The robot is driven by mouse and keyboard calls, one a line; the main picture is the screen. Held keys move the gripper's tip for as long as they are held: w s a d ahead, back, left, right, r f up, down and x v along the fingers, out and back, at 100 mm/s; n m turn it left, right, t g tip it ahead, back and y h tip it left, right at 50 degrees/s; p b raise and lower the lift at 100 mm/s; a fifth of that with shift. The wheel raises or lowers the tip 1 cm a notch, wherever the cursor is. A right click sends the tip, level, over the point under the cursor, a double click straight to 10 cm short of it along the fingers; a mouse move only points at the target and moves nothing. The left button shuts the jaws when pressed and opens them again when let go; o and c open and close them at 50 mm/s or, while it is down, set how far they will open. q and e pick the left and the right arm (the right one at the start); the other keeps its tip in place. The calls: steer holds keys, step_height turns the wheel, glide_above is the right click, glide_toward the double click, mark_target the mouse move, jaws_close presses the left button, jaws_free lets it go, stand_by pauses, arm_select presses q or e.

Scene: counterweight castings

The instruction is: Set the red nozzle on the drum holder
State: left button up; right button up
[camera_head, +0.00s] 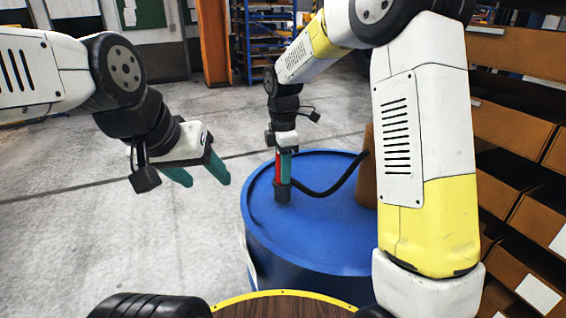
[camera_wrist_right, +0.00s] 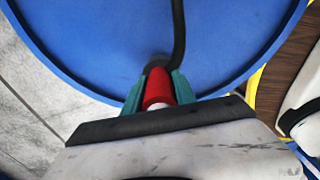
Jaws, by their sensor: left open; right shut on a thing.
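The red nozzle (camera_head: 278,168) is upright between the teal fingers of my right gripper (camera_head: 284,168), which is shut on it. It also shows in the right wrist view (camera_wrist_right: 158,90), between both fingers (camera_wrist_right: 158,100). Its lower end is at the dark drum holder (camera_head: 283,192) on the blue drum's lid. The fingers hide part of the nozzle, and I cannot tell whether it is fully seated. The holder's dark rim also shows in the right wrist view (camera_wrist_right: 157,64). My left gripper (camera_head: 203,180) is open and empty over the floor, left of the drum.
A black hose curves across the blue drum (camera_head: 320,225) to a brown block (camera_head: 367,170) on its right. Shelves with brown boxes (camera_head: 513,130) stand at the right. A wooden surface with a yellow edge (camera_head: 285,306) is in front. The floor at left is clear.

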steer(key=o, duration=1.2)
steer(key=shift+r, duration=0.1)
step_height(320, 180, up, 8)
steer(key=shift+f, duration=0.2)
